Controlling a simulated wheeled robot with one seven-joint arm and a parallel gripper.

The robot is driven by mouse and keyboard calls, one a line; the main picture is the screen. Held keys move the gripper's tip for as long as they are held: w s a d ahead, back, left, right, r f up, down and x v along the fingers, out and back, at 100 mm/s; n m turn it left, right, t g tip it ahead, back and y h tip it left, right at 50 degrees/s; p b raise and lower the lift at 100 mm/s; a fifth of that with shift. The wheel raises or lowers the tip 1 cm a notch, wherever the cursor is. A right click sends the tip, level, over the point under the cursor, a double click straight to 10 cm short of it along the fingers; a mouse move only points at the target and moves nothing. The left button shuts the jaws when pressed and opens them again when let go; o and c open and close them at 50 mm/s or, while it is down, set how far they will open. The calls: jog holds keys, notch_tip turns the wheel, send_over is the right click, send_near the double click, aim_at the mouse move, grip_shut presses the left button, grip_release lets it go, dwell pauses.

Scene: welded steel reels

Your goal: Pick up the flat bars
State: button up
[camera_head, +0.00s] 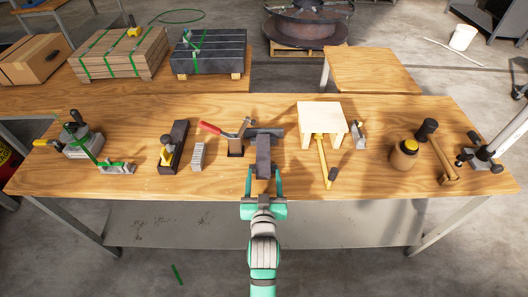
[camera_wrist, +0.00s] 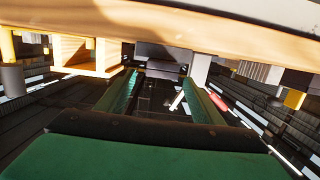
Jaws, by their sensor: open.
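Dark grey flat bars (camera_head: 263,152) lie near the middle of the front table, one part crosswise at the back and one part pointing towards me. My gripper (camera_head: 263,172) is open, its two green fingers apart at the table's front edge. In the head view the fingertips appear on either side of the bars' near end. In the wrist view, which looks upside down, a dark block that seems to be the bars (camera_wrist: 160,52) shows between and just beyond the fingertips (camera_wrist: 160,78). Contact cannot be told; nothing is visibly held.
A small wooden stool (camera_head: 321,112) and a yellow-handled hammer (camera_head: 323,160) are close right. A strapped dark bundle (camera_head: 209,55) sits on the back table.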

aim_at(263, 154)
jog(key=w, duration=0.3)
jog(key=w+f, duration=0.1)
jog(key=w, duration=0.6)
jog(key=shift+w+a+f, duration=0.1)
jog(key=shift+w+f, duration=0.15)
jog(key=shift+w, duration=0.15)
grip_shut()
jog(key=shift+r, duration=0.3)
